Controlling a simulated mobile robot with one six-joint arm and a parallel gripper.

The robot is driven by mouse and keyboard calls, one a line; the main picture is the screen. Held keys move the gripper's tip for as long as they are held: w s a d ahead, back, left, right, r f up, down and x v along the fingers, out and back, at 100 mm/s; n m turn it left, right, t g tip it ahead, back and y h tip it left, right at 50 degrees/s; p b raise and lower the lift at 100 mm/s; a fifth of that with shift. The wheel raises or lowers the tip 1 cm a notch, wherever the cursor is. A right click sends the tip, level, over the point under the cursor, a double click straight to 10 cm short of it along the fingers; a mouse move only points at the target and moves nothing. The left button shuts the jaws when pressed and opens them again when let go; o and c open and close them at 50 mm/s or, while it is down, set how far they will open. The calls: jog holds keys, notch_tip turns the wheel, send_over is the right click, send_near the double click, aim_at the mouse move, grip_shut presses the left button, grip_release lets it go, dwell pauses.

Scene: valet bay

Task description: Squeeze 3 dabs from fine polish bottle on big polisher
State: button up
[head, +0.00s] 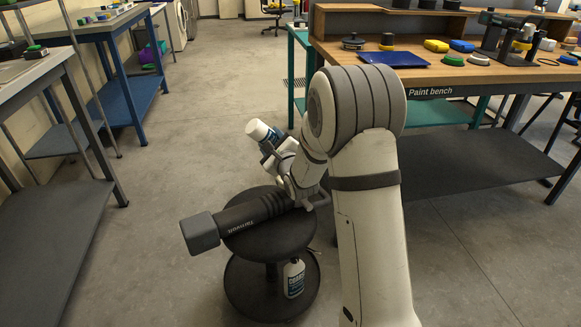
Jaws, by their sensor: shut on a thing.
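My gripper (270,150) is shut on a white bottle with a blue label (260,131). The bottle is tilted, with a white end pointing up and left, and its other end is hidden by my gripper. A big polisher (252,212) lies across the round black top of a stool (270,242). Its grey block end (200,232) sticks out to the left, and its right end is partly hidden behind my arm. My gripper is above and behind the polisher. I cannot tell whether the bottle's hidden end touches anything or read its label.
A second white bottle with a blue label (294,278) stands on the stool's lower shelf. The paint bench (470,75) at the right carries pads and a blue sheet (394,60). The floor (190,130) between is clear.

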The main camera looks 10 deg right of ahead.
jog(key=shift+r+p, duration=1.2)
jog(key=shift+r, duration=1.1)
jog(key=shift+f, duration=0.1)
jog(key=shift+b, duration=0.35)
jog(key=n+b, duration=0.1)
jog(key=n, duration=0.2)
jog(key=shift+b, duration=0.4)
jog(key=shift+n+b, duration=1.15)
jog(key=shift+n, duration=0.75)
